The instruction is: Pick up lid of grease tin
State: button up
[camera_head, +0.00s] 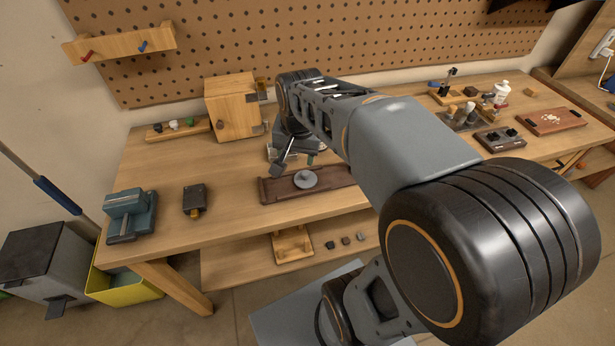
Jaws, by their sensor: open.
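A round grey disc with a small raised centre, which looks like the grease tin's lid (305,180), lies on a dark brown wooden tray (272,190) on the workbench. I cannot tell whether a tin is under it. My gripper (291,163) is open, just behind and slightly left of the disc and apart from it in the picture. Its height above the bench is hard to judge. My arm hides the right part of the tray.
A wooden box (232,108) stands behind and left of the gripper. A blue-grey vise (130,214) and a small dark block (195,200) are on the left. A white bottle (501,93) and a reddish board (556,121) are on the right. Bare bench lies left of the tray.

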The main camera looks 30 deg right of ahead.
jog(key=w+d+f+m+g+b, duration=0.1)
jog(key=w+d+f+m+g, duration=0.1)
jog(key=w+d+f+m, duration=0.5)
jog(key=m, duration=0.1)
send_over(305, 173)
notch_tip(305, 173, down, 5)
jog(key=shift+w+d+f, duration=0.1)
jog(key=shift+w+d, duration=0.05)
jog(key=shift+f+p, duration=0.35)
jog(key=shift+f, duration=2.7)
jog(key=c, duration=1)
jog(key=shift+r, duration=0.1)
